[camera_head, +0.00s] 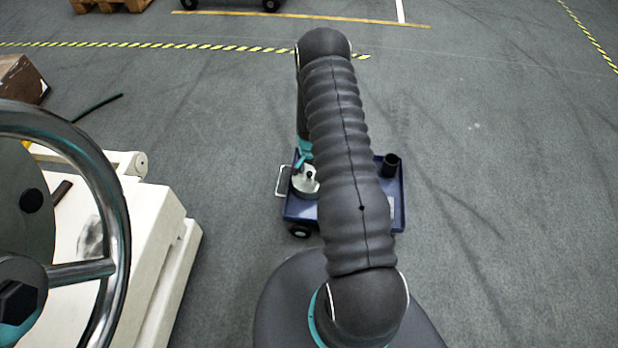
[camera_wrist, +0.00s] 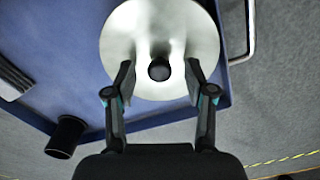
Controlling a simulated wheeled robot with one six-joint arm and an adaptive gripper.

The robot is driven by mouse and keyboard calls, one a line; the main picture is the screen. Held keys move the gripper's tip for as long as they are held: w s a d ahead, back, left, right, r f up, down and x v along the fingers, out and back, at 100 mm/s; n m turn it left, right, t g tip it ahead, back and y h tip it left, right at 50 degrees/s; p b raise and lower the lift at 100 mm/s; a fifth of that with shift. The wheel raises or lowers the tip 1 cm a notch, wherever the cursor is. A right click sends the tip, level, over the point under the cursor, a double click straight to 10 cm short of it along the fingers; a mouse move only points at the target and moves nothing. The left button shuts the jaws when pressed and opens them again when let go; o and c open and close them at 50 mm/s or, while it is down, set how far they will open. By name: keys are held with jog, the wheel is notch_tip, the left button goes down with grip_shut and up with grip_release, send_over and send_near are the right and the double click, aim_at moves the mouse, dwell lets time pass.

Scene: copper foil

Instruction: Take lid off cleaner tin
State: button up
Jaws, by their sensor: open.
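The cleaner tin (camera_head: 304,184) stands on a blue cart at its left side, partly behind my arm. In the wrist view its round pale lid (camera_wrist: 120,45) faces the camera, with a dark round knob (camera_wrist: 159,70) in the middle. The lid appears seated on the tin; the tin's wall is hidden below it. My gripper (camera_wrist: 159,78) is open, with one finger on each side of the knob, over the lid. Gaps show between both fingers and the knob. Whether the fingertips touch the lid cannot be told. In the head view my arm hides most of the gripper.
The blue cart (camera_head: 398,215) has a raised rim and a metal handle (camera_head: 281,181) at its left. A dark cup (camera_head: 390,165) stands at its right back corner. A pale machine with a large handwheel (camera_head: 110,200) stands at the left. The floor to the right is clear.

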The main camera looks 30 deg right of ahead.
jog(key=shift+f, duration=0.15)
grip_shut()
dwell(0.4)
